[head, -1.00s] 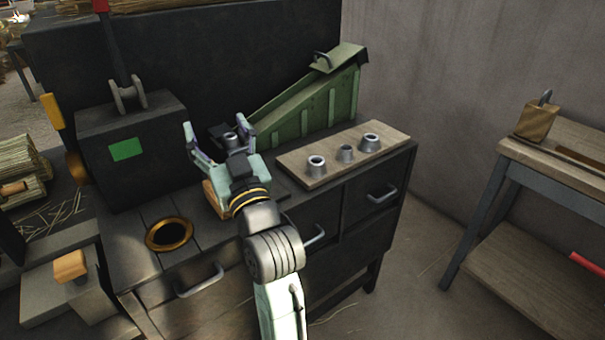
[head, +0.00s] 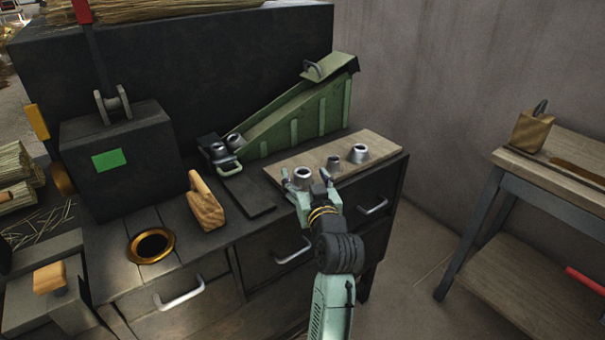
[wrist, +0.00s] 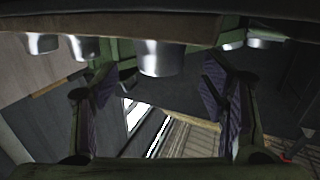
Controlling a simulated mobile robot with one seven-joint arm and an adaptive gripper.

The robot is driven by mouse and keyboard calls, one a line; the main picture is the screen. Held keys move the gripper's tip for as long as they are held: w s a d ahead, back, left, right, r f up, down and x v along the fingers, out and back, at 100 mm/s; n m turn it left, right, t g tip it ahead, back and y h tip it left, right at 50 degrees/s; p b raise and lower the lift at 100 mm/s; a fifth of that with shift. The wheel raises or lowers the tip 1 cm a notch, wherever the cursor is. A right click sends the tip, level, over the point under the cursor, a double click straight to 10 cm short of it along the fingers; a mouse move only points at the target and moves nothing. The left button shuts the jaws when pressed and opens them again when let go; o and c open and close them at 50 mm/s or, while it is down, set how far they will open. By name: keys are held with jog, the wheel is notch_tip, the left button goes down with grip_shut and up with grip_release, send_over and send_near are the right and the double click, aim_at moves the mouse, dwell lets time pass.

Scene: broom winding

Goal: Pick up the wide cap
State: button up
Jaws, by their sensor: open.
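Three grey metal caps stand on a wooden board: a left cap (head: 302,174), a smaller middle cap (head: 333,162) and a right cap (head: 360,152). The left and right ones look wider; I cannot tell for sure which is the wide cap. My gripper (head: 307,179) is open and empty at the board's front edge, its fingers either side of the left cap. In the wrist view, that cap (wrist: 161,58) shows upside down beyond my open fingers (wrist: 160,82), roughly centred between them. I cannot tell whether the fingers touch it.
The wooden board (head: 283,172) lies on the dark workbench. A green sloped chute (head: 300,115) stands behind it, with metal caps (head: 234,141) at its low end. A wooden block (head: 205,202) and a brass-rimmed hole (head: 134,252) are to the left.

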jog(key=shift+x, duration=1.5)
jog(key=shift+f, duration=0.1)
jog(key=shift+c, duration=0.2)
jog(key=c, duration=0.9)
